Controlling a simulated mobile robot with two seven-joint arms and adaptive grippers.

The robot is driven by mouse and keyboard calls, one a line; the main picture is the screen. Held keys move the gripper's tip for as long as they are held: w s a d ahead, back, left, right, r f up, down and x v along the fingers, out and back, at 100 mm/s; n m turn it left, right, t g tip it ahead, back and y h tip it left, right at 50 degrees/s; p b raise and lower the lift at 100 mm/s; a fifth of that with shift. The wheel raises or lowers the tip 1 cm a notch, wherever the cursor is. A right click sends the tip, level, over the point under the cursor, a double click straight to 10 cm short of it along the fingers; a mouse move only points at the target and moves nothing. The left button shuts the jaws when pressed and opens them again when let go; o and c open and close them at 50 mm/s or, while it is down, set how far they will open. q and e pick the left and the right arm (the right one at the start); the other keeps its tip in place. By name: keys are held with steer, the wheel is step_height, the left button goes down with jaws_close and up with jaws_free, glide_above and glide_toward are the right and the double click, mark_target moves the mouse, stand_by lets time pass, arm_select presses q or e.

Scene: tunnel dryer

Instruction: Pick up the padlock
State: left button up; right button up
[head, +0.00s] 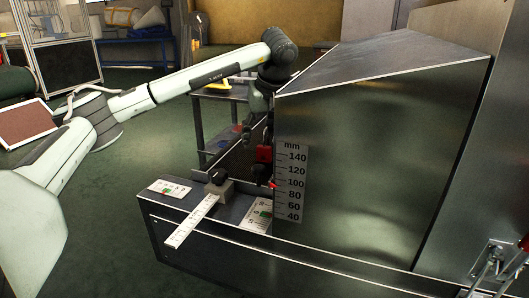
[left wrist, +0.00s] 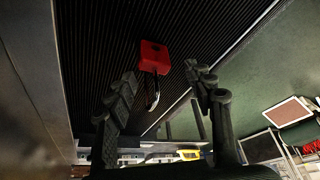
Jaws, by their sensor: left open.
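The red padlock (head: 264,153) shows in the head view just left of the steel hood, below my left gripper (head: 257,128). In the left wrist view the padlock's red body (left wrist: 154,56) lies over a dark ribbed belt, with its metal shackle pointing toward the gripper. My left gripper (left wrist: 161,76) is open, with one dark finger on each side of the shackle. The padlock's body is a little beyond the fingertips, and neither finger appears to touch it. My right gripper is not in view.
The steel hood (head: 380,130) with a millimetre scale (head: 291,182) stands close to the right of the gripper. A dark side table (head: 215,98) stands behind. Green floor is open at left.

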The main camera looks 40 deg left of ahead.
arm_select(q)
jaws_close()
stand_by(0.4)
